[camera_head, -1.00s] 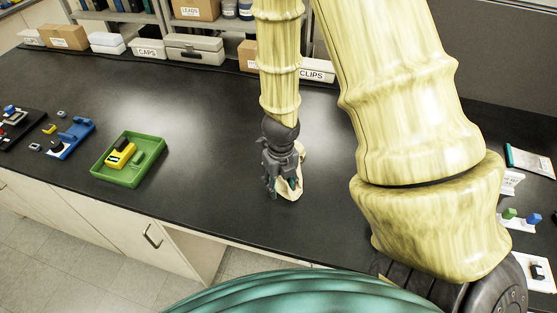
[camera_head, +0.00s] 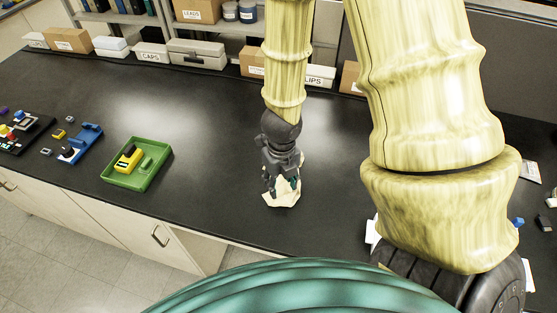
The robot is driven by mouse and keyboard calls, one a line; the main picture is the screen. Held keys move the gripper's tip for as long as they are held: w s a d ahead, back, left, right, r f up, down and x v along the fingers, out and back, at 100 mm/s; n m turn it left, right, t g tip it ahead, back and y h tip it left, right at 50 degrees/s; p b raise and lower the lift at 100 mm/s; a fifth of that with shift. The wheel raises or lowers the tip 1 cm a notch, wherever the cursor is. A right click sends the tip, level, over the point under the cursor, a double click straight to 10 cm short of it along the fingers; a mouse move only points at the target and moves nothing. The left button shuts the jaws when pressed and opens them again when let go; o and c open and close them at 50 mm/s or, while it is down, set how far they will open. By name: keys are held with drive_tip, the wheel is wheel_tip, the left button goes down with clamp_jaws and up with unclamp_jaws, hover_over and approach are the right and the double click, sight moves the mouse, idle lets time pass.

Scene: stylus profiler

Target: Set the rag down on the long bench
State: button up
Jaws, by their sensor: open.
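The cream rag (camera_head: 283,198) lies on the black top of the long bench (camera_head: 215,165), near its front edge. My gripper (camera_head: 281,188) points down right over the rag and hides part of it. The gripper's fingers are open. I cannot tell whether a fingertip still touches the cloth.
A green tray (camera_head: 137,165) with a yellow device (camera_head: 129,158) sits left of the gripper. A blue fixture (camera_head: 81,143) and small parts lie farther left. Boxes and bins (camera_head: 197,54) line the back. The bench between tray and gripper is clear.

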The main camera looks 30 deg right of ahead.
sight(289, 188)
drive_tip(key=shift+s+a+r, duration=0.1)
drive_tip(key=shift+s+r, duration=0.05)
drive_tip(key=shift+r, duration=0.3)
drive_tip(key=shift+d+f, duration=0.25)
drive_tip(key=c, duration=0.8)
drive_tip(key=w+d+f, duration=0.1)
drive_tip(key=d, duration=0.1)
drive_tip(key=w+d+f, duration=0.1)
drive_tip(key=w+d, duration=0.1)
drive_tip(key=w+d+f, duration=0.1)
drive_tip(key=d, duration=0.1)
drive_tip(key=shift+w+f, duration=0.3)
drive_tip(key=shift+w, duration=0.05)
clamp_jaws()
drive_tip(key=shift+f, duration=1.2)
wheel_tip(289, 188, down, 4)
drive_tip(key=b, duration=0.4)
drive_tip(key=shift+f, duration=0.25)
drive_tip(key=shift+r, duration=0.15)
